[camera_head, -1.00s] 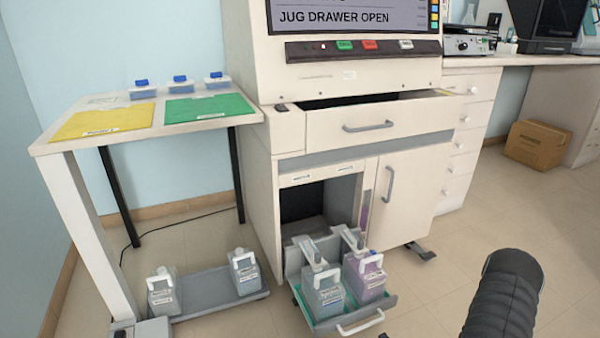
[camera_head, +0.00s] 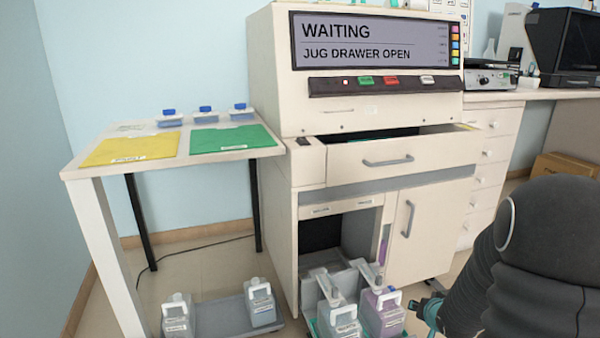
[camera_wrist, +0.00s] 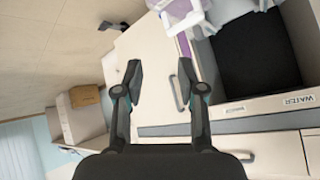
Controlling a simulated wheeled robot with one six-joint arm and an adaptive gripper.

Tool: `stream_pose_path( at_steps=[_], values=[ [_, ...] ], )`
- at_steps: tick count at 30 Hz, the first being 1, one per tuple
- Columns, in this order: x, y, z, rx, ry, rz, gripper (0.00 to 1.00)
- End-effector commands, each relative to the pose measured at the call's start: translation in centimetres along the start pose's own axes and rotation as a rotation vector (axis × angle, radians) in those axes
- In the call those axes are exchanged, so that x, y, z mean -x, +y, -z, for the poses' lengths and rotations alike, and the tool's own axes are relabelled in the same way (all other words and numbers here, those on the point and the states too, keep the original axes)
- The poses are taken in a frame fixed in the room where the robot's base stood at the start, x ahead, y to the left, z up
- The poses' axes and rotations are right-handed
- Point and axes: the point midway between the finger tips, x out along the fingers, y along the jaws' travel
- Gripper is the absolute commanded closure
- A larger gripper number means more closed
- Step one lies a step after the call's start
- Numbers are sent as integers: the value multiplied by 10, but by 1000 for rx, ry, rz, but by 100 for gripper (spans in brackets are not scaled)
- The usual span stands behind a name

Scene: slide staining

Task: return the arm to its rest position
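My gripper (camera_wrist: 163,85) is open in the wrist view, with nothing between its fingers. The wrist view looks at the cream machine's cabinet front, with the open jug bay and a purple jug near the top. In the head view my dark arm stands at the right, and the gripper (camera_head: 432,310) shows only partly at the lower edge, right of the jugs and apart from them.
The staining machine (camera_head: 310,100) reads "WAITING, JUG DRAWER OPEN". The pulled-out drawer holds a grey-blue jug (camera_head: 338,318) and a purple jug (camera_head: 382,315). A side table (camera_head: 75,172) carries yellow and green mats. Two jugs stand on a low grey tray (camera_head: 220,318). A box (camera_head: 565,168) sits right.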

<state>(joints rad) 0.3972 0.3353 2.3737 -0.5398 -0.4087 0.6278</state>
Motion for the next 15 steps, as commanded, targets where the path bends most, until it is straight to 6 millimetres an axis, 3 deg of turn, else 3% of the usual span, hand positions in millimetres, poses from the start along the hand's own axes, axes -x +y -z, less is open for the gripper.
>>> stream_pose_path(
  at_steps=[6, 15],
  values=[
    [66, -27, 26, 101, -17, -84, 61],
    [161, -60, 27, 197, -82, -144, 61]
  ],
)
